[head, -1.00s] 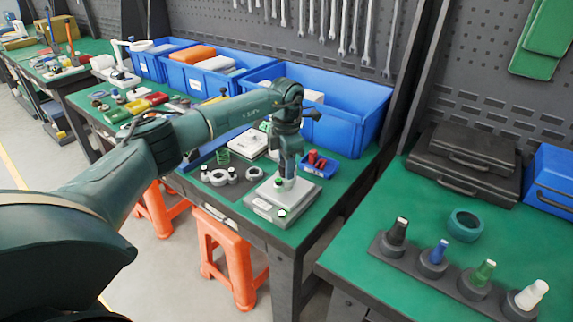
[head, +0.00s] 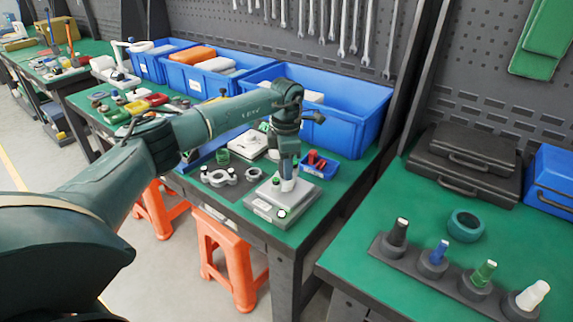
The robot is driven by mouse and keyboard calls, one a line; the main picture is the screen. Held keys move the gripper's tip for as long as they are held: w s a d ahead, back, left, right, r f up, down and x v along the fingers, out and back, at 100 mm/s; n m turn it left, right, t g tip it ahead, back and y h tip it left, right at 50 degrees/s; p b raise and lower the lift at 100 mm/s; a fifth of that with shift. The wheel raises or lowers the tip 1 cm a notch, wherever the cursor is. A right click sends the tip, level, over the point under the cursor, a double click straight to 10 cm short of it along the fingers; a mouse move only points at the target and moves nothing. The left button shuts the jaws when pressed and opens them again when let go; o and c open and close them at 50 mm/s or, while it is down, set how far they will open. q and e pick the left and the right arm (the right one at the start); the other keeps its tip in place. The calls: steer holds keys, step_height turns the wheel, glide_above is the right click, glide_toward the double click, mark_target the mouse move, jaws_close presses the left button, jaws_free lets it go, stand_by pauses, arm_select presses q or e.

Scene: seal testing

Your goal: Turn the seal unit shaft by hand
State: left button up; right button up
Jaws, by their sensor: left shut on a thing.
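The seal unit (head: 270,205) is a light grey block with a flat top plate. It sits near the front right corner of the green workbench. My left gripper (head: 287,182) points straight down above its plate. It is shut on the upright shaft (head: 287,186), a small pale post rising from the plate. The fingers hide most of the shaft, so its angle cannot be told. A small round dark and white part (head: 281,214) shows at the block's front. My right gripper is not in view.
Grey ring parts (head: 218,177) and a small blue tray with red pieces (head: 318,164) lie close by. A large blue bin (head: 345,120) stands behind. Orange stools (head: 228,262) are below. A holder with several coloured tools (head: 430,268) stands on the right bench.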

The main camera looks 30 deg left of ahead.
arm_select(q)
steer(key=o, duration=1)
steer(key=shift+c, duration=0.2)
steer(key=shift+r, duration=0.1)
step_height(320, 180, up, 13)
steer(key=shift+b, duration=0.4)
